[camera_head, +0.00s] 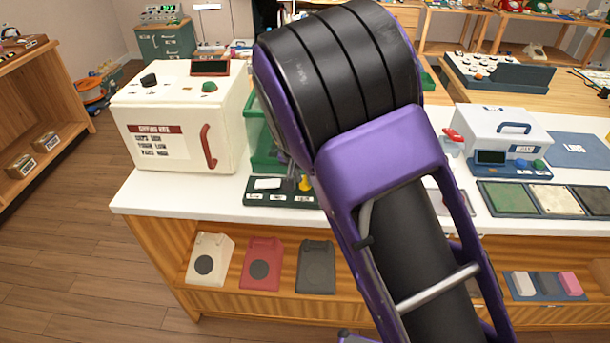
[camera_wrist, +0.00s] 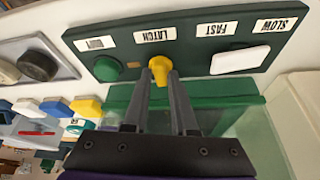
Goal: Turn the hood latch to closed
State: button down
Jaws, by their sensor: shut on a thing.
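The hood latch is a yellow knob (camera_wrist: 159,70) by the LATCH label on a dark green panel (camera_wrist: 190,46), which appears upside down in the wrist view. My gripper (camera_wrist: 165,78) has its two dark fingers on either side of the knob, shut on it. In the head view the yellow knob (camera_head: 304,183) shows beside my arm, on the panel (camera_head: 283,202) at the front of the white counter. My arm hides most of the gripper there. Which way the latch is set, I cannot tell.
A green button (camera_wrist: 107,69) and a white switch (camera_wrist: 239,61) flank the knob on the panel. A green see-through hood (camera_head: 262,135) stands behind it. A cream box (camera_head: 180,120) stands left, and a white case (camera_head: 500,135) right, on the counter.

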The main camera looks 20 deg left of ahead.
jog(key=shift+a+m+h, duration=0.1)
jog(key=shift+m+h, duration=0.3)
jog(key=shift+m, duration=0.5)
jog(key=c, duration=0.7)
grip_release()
jog(key=shift+o, duration=0.2)
jog(key=p+v, duration=0.1)
jog(key=v, duration=1.6)
jog(key=shift+r+p, duration=0.2)
jog(key=shift+p, duration=0.2)
